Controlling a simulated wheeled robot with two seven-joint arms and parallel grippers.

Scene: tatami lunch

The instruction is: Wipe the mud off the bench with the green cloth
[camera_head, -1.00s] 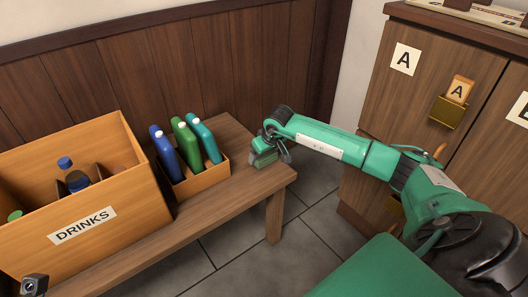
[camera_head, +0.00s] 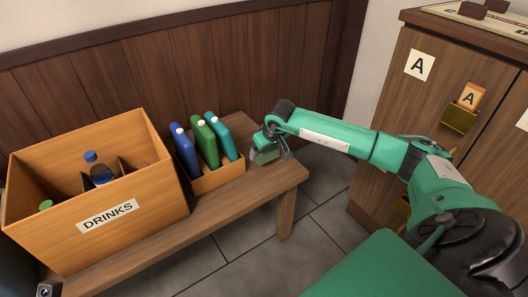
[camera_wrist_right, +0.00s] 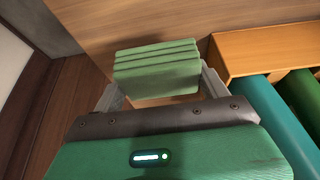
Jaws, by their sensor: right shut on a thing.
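The wooden bench (camera_head: 240,191) runs along the panelled wall. My right gripper (camera_head: 268,152) is over the bench's right end, to the right of the bottle box. It is shut on the folded green cloth (camera_head: 266,156). In the right wrist view the cloth (camera_wrist_right: 157,70) sits between the two fingers of the gripper (camera_wrist_right: 160,88), close to or on the bench top (camera_wrist_right: 130,22); I cannot tell if it touches. I see no mud on the visible bench top; the part under the cloth and gripper is hidden. My left gripper does not show.
A small wooden box (camera_head: 219,178) with blue, green and teal bottles stands on the bench just left of the gripper. A large DRINKS crate (camera_head: 150,208) stands further left. A wooden cabinet (camera_head: 440,90) with an A label is at the right.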

